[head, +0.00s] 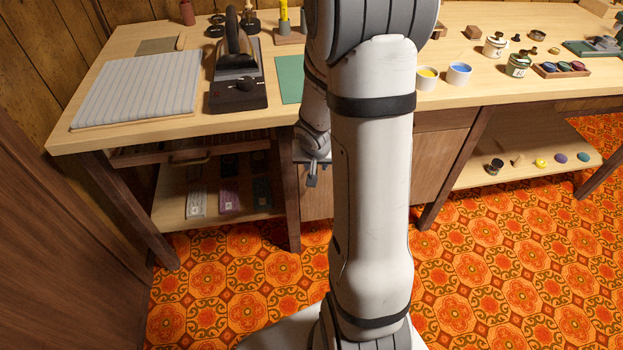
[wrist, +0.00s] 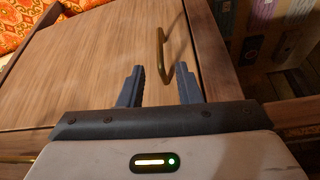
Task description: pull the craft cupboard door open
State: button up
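The craft cupboard door (wrist: 80,75) is a brown wood panel that fills much of the wrist view, and it looks closed. Its brass bar handle (wrist: 161,50) stands near the door's right edge in that view. My gripper (wrist: 159,68) is open, and the near part of the handle shows between its two fingers. I cannot tell whether either finger touches it. In the head view my gripper (head: 313,172) is low in front of the cupboard under the bench, and my arm hides the handle and much of the door (head: 430,165).
The wooden bench top (head: 130,140) overhangs the cupboard. A bench leg (head: 282,190) and an open shelf with several boxes (head: 230,197) are at left. Patterned floor (head: 230,275) in front is clear.

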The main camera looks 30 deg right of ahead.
jog(key=b+x, duration=0.4)
jog(key=x, duration=0.4)
jog(key=shift+w+f+b, duration=0.1)
jog(key=shift+f+b, duration=0.05)
jog(key=shift+b, duration=0.15)
jog(key=shift+c, duration=0.5)
grip_shut()
jog(key=shift+a, duration=0.15)
